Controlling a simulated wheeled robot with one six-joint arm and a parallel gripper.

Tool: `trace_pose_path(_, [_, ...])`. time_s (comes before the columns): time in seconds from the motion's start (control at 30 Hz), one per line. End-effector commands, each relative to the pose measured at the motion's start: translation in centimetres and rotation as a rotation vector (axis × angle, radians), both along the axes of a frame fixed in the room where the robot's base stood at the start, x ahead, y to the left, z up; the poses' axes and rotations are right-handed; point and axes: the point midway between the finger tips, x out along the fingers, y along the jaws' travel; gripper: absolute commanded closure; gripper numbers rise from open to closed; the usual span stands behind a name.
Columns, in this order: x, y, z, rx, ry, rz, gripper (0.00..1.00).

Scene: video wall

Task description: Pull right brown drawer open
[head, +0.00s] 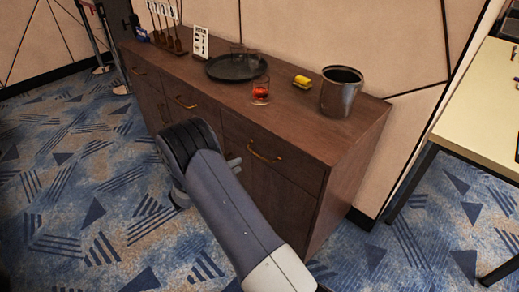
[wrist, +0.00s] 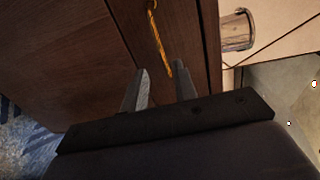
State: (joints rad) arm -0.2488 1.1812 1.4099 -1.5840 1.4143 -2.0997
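The right brown drawer (head: 283,163) is the right one in the top row of a dark wooden cabinet, and its front looks shut. Its brass handle (head: 265,155) is a bar across the front. In the wrist view the handle (wrist: 158,36) runs down the picture, its lower end showing between my fingertips. My gripper (wrist: 160,67) is open, with two grey fingers apart and nothing gripped. I cannot tell whether the fingers touch the drawer front. In the head view my arm hides most of the gripper, just left of the handle.
A pale table (head: 480,105) stands at right. Patterned carpet is clear in front.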

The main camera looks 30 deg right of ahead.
Motion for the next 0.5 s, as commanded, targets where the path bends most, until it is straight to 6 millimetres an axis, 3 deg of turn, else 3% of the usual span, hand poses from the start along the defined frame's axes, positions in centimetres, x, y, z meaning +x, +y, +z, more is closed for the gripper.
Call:
trace_pose_path(0.17, [0.6,-0.9,-0.4,-0.016,0.017,0.010,0.73])
trace_pose_path(0.5, [2.6,-6.8,-1.1,-0.013,0.014,0.006,0.73])
